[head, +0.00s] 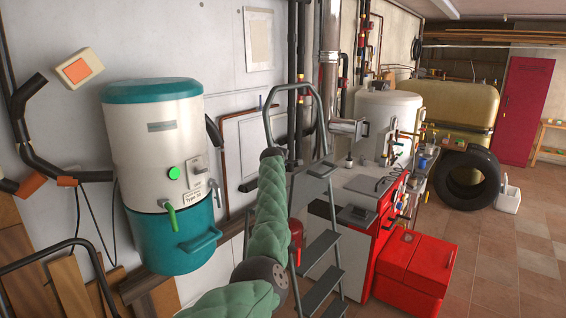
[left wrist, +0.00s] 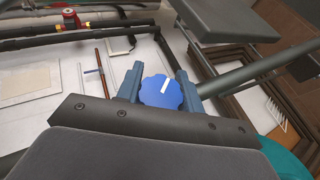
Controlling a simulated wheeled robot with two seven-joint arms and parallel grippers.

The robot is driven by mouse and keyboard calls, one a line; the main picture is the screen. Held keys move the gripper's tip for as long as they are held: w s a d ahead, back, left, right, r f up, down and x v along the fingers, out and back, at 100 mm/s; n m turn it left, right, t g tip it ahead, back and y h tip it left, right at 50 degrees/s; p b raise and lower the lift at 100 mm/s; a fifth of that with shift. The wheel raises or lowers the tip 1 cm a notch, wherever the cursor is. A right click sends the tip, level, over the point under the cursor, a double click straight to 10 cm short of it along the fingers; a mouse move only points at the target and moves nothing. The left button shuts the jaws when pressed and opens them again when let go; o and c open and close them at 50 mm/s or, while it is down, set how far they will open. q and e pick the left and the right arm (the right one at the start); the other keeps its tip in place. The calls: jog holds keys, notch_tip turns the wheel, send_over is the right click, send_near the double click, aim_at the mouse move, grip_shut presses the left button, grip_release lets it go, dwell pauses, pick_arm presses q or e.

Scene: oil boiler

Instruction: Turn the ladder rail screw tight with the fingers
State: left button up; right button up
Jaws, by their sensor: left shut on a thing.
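The ladder rail screw is a blue scalloped knob (left wrist: 158,96) with a white pointer mark, seen in the left wrist view. My left gripper (left wrist: 159,88) has one blue fingertip on each side of the knob and is shut on it. The white mark slants up and slightly right. The grey stepladder (head: 324,245) stands in the middle of the head view, with a curved top rail. My left arm, in a green sleeve, reaches up in front of the ladder and hides the screw there; I cannot make out the left fingertips there. My right gripper is in neither view.
A white and teal tank (head: 155,130) hangs on the wall left of the ladder. A red burner box (head: 418,268) and a boiler (head: 360,190) stand right of it. The tiled floor at right is mostly clear.

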pick_arm(q)
jog(key=o, duration=1)
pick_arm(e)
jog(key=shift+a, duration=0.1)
pick_arm(q)
jog(key=shift+s, duration=0.1)
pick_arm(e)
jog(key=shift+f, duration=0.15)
pick_arm(q)
jog(key=shift+s+a+r+b, duration=0.15)
jog(key=shift+s+b, duration=0.35)
jog(key=shift+b+v, duration=0.55)
jog(key=shift+v, duration=0.35)
jog(key=shift+b+v, duration=0.95)
jog(key=shift+v, duration=1.35)
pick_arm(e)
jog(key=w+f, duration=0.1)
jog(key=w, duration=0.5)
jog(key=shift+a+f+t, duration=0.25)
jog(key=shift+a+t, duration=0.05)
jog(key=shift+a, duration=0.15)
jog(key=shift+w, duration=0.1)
